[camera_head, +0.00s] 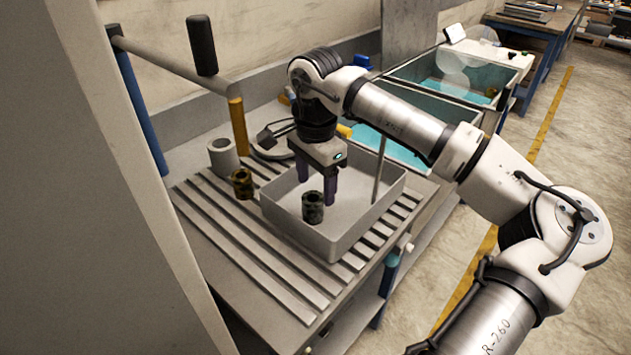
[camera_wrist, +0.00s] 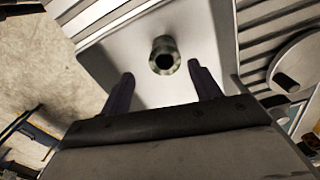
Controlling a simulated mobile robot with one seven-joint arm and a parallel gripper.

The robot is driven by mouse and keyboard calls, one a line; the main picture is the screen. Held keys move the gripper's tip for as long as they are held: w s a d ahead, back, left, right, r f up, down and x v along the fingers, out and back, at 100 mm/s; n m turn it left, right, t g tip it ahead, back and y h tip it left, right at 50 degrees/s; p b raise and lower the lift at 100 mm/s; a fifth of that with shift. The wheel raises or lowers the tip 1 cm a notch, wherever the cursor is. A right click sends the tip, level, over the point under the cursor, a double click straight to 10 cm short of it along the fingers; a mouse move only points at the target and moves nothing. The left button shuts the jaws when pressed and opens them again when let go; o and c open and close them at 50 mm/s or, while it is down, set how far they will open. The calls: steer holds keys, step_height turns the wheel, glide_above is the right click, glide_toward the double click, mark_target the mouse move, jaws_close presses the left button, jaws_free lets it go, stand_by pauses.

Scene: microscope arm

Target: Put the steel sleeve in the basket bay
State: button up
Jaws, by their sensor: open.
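A short dark, mottled sleeve (camera_head: 313,208) stands upright in a grey open tray (camera_head: 330,244). In the wrist view this sleeve (camera_wrist: 165,56) appears beyond and between my fingertips, its round bore facing the camera. My gripper (camera_head: 317,189) is open, pointing down over the tray, with its fingers apart and nothing between them. A brassy dark sleeve (camera_head: 242,184) and a larger pale grey sleeve (camera_head: 223,158) stand outside the tray to its left. I cannot tell for sure which is the steel sleeve, or which place is the basket bay.
The tray walls surround the sleeve, and a thin upright rod (camera_head: 379,168) stands at its right. The slotted bench (camera_head: 250,262) is clear in front. A post with a horizontal bar (camera_head: 170,62) stands at the left. Teal-lined basins (camera_head: 455,88) lie behind my arm.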

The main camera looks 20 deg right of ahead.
mark_target(315, 200)
step_height(315, 200, up, 11)
steer(key=b, duration=0.1)
steer(key=shift+r+b, duration=0.2)
steer(key=shift+b, duration=0.1)
